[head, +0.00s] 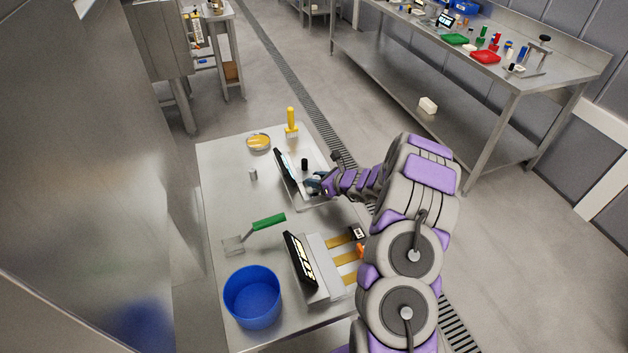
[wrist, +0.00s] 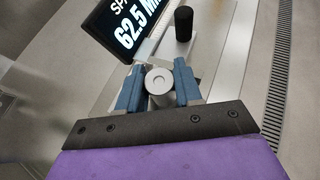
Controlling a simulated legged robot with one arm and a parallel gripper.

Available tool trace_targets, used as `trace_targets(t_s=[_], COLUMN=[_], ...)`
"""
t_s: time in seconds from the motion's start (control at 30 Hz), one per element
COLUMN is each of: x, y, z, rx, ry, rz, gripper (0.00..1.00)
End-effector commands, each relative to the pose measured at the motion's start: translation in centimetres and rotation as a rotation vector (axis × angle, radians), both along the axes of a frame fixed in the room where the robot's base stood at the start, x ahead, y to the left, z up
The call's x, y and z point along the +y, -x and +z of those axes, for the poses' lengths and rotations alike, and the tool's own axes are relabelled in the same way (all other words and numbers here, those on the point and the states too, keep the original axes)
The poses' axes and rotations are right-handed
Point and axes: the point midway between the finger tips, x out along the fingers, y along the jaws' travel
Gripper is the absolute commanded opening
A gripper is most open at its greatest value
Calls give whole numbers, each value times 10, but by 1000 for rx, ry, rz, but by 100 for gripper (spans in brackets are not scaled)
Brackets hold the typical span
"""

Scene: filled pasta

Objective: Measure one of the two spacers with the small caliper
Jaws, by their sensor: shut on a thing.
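My gripper (head: 316,184) is at the measuring device on the table. In the wrist view my gripper (wrist: 159,75) has its blue fingers closed on the sides of a grey metal spacer (wrist: 159,80) with a small centre hole. Another small grey cylinder, apparently the other spacer (head: 253,174), stands on the table left of the device. The device, apparently the small caliper, has a grey base (head: 310,201), a black knob (wrist: 184,23) and a tilted display (wrist: 126,28) reading 62.5, with the rest cut off. I cannot tell whether the held spacer touches the caliper.
A cluttered steel bench (head: 420,50) stands behind.

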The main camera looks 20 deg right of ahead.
Motion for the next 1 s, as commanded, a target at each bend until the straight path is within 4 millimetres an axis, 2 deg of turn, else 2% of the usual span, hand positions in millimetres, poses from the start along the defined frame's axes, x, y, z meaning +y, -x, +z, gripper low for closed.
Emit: trace_targets(t_s=[0.17,0.2,0.47,0.83,1.0], x=[-2,-2,0,-1,-8], y=[1,1,2,3,17], z=[-9,-9,-7,-5,5], rx=[14,13,10,8,9], ry=[5,5,4,4,3], rz=[-15,-15,-11,-9,-10], gripper=[2,38,63,65,65])
